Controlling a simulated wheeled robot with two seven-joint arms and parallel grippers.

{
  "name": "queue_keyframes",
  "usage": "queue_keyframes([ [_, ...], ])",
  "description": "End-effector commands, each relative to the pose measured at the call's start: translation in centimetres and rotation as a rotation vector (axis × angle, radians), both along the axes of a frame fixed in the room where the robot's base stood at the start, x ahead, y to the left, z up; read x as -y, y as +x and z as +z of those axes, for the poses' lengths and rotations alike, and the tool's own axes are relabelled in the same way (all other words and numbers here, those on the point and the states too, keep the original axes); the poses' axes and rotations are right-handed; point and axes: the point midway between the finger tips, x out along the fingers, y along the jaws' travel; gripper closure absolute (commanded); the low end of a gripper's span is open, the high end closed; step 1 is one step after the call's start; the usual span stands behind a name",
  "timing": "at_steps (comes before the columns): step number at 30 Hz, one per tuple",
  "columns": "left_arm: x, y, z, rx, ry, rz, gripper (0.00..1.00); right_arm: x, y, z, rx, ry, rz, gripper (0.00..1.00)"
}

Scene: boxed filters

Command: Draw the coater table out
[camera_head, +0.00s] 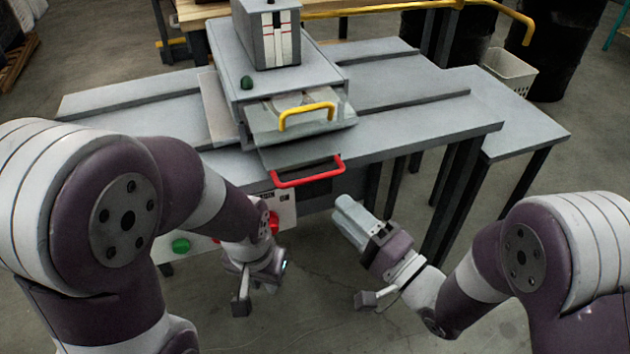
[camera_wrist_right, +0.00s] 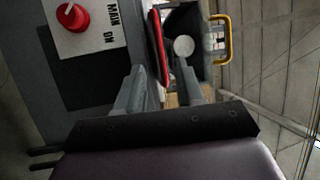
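The coater table appears to be the flat grey slide (camera_head: 285,153) at the front of the grey machine, with a red handle (camera_head: 308,175) on its front edge. The red handle also shows in the right wrist view (camera_wrist_right: 158,45), seen between the spread fingertips. My right gripper (camera_head: 348,203) is open and empty, just below and right of the red handle and apart from it in the head view. My left gripper (camera_head: 262,272) hangs low in front of the control panel, and its fingers are too unclear to read.
A yellow handle (camera_head: 306,112) sits on the front above the red one. A control panel (camera_head: 285,212) with a green button (camera_head: 180,246) and a red knob (camera_wrist_right: 73,17) is below left. The bench (camera_head: 430,135) extends right, beside a white basket (camera_head: 510,72).

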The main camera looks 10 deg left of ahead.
Motion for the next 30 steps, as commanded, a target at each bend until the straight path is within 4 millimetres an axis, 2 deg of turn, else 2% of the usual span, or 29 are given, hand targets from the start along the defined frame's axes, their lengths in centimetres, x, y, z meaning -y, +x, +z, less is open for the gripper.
queue_keyframes([
  [3, 0.0, 0.0, -0.4, 0.0, 0.0, 0.0, 0.79, -2.7, 1.7, 0.5, 0.004, -0.001, 0.004, 0.63],
  [9, 0.0, 0.0, -0.7, 0.0, 0.0, 0.0, 0.79, -6.4, 4.1, 1.2, 0.003, -0.002, 0.0, 0.63],
  [15, 0.0, 0.0, -0.8, 0.0, 0.0, 0.0, 0.79, -7.9, 5.2, 1.6, 0.001, -0.003, -0.003, 0.63],
  [22, 0.0, 0.0, -0.8, 0.0, 0.0, 0.0, 0.79, -8.0, 5.3, 1.7, 0.001, -0.003, -0.004, 0.63],
  [23, 0.0, 0.0, -0.8, 0.0, 0.0, 0.0, 0.79, -8.0, 5.3, 1.7, 0.001, -0.003, -0.004, 0.66],
  [24, 0.0, 0.0, -0.8, 0.0, 0.0, 0.0, 0.79, -8.0, 5.3, 1.7, 0.002, -0.003, -0.004, 0.79],
  [26, 0.0, 0.0, -0.8, 0.0, 0.0, 0.0, 0.79, -8.0, 5.3, 1.7, 0.002, -0.003, -0.004, 0.99],
  [30, 0.0, 0.0, -0.8, 0.0, 0.0, 0.0, 0.79, -8.0, 5.3, 1.7, 0.001, -0.004, -0.004, 1.0],
])
